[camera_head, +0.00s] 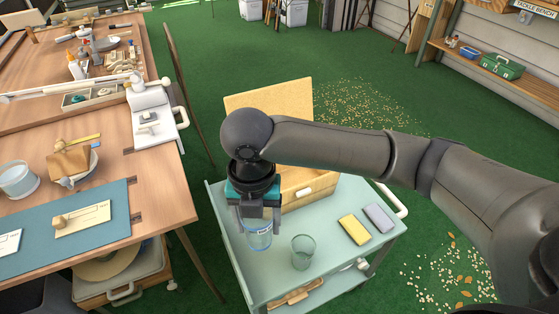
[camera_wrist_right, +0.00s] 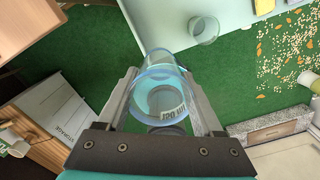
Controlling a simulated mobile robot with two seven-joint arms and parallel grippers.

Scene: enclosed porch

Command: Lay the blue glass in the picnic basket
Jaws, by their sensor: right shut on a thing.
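The blue glass (camera_head: 258,240) is between the fingers of my right gripper (camera_head: 258,212), which is shut on it over the left part of the pale green cart. A wooden box with a raised lid, which looks like the picnic basket (camera_head: 312,188), stands on the cart behind the gripper. My right arm hides much of its opening and inside. My left gripper is not seen.
A clear greenish glass (camera_head: 303,254) stands on the cart (camera_head: 335,255) just right of the held glass; it also shows in the wrist view (camera_wrist_right: 204,29). A yellow sponge (camera_head: 354,229) and a grey one (camera_head: 379,217) lie farther right. A cluttered wooden table (camera_head: 160,205) stands left.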

